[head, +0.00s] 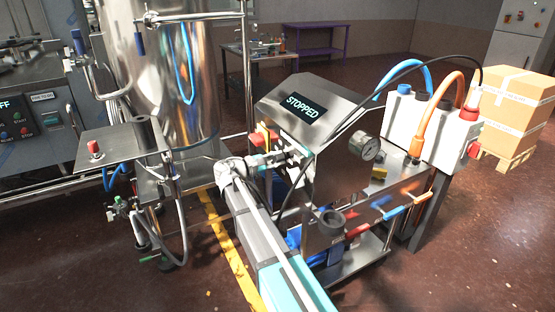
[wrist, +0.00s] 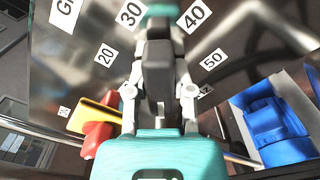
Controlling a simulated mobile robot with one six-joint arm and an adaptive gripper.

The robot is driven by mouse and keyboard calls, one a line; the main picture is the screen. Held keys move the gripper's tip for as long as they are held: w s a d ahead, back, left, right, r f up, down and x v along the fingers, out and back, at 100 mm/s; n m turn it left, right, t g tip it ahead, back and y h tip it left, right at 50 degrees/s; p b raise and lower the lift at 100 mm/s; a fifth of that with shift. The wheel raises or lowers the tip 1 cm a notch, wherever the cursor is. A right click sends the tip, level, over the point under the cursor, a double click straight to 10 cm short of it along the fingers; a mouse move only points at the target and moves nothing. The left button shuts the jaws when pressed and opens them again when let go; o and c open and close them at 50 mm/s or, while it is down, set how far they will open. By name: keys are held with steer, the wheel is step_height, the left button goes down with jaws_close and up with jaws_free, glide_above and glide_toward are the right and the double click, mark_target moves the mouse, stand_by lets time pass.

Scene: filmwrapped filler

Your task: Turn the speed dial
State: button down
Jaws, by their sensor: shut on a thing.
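The speed dial (wrist: 157,68) is a dark knob in the middle of the wrist view, on a shiny metal panel. Number labels 20, 30, 40 and 50 are set around it. The knob's long axis runs roughly up the picture, toward the gap between 30 and 40; its exact setting is unclear. My gripper (wrist: 158,88) is shut on the knob, with one finger on each side. In the head view my gripper (head: 284,160) reaches the left side of the steel machine (head: 335,150), and the dial is hidden there. The machine's display (head: 302,107) reads STOPPED.
A red handle on a yellow plate (wrist: 95,122) sits close to my gripper's left in the wrist view. A blue part (wrist: 270,122) is at the right. A steel tank (head: 160,70) stands left of the machine, and cartons (head: 515,100) stand at the right.

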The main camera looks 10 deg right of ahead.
steer(key=m, duration=1)
steer(key=shift+m, duration=0.3)
steer(key=m, duration=0.5)
steer(key=shift+d, duration=0.1)
steer(key=m, duration=0.5)
steer(key=shift+c, duration=2.4)
jaws_free()
